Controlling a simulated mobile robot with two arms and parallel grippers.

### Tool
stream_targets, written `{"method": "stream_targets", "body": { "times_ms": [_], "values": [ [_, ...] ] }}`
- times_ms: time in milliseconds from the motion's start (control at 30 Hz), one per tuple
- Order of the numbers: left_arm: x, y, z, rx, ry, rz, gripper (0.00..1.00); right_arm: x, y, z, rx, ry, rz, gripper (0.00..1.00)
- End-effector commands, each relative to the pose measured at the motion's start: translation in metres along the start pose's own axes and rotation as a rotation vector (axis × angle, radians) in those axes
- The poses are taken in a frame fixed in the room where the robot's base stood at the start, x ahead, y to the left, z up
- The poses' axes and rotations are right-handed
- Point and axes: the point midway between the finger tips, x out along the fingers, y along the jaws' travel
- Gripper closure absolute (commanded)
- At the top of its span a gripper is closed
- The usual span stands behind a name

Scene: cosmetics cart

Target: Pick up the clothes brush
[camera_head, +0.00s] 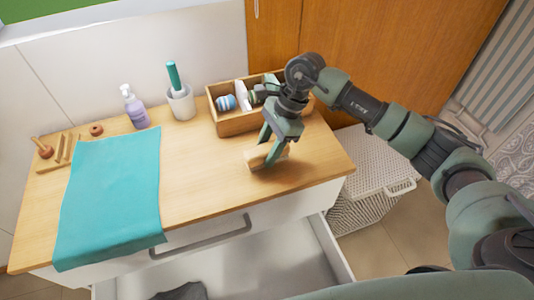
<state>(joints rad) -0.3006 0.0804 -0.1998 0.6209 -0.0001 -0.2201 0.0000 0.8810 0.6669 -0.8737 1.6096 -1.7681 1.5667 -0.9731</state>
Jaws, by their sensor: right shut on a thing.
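The clothes brush (254,158) is a light tan block on the right part of the wooden countertop. My right gripper (266,153) points down over it, with its green fingers around the brush. It is shut on the brush. The fingers cover part of the brush, and I cannot tell whether it touches the counter. My left gripper is not in the view.
A wooden divided box (236,125) stands just behind my right gripper. A grey cup (181,106), a lilac pump bottle (136,112) and a teal cloth (108,200) are further left. An open drawer (265,268) juts out below. A white lidded basket (375,165) stands right.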

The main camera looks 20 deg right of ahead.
Motion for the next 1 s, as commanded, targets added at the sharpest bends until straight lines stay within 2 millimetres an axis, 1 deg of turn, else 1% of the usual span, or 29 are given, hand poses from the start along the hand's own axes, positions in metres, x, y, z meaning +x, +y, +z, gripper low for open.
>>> {"method": "stream_targets", "body": {
  "times_ms": [33,167,300,400,500,600,700,833,1000],
  "values": [
    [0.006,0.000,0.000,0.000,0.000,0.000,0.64,-0.009,-0.001,0.004,-0.004,0.002,-0.005,1.00],
    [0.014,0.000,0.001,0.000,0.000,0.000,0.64,-0.044,-0.001,0.018,-0.005,0.002,-0.008,1.00],
    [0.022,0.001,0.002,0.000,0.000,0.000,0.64,-0.085,-0.002,0.035,-0.005,0.002,-0.009,1.00],
    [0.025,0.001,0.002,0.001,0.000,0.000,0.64,-0.111,-0.001,0.046,-0.004,0.001,-0.007,1.00],
    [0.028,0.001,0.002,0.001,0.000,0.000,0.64,-0.133,-0.001,0.055,-0.003,0.001,-0.006,1.00],
    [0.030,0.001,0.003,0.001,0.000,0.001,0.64,-0.149,0.000,0.062,-0.002,0.000,-0.003,1.00],
    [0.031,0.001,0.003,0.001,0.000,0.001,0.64,-0.159,0.000,0.066,-0.002,0.001,-0.002,1.00],
    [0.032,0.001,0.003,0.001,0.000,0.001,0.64,-0.167,0.000,0.069,0.000,0.001,0.000,1.00],
    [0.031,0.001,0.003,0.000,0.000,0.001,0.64,-0.168,0.001,0.070,0.000,0.001,0.001,1.00]
  ]
}}
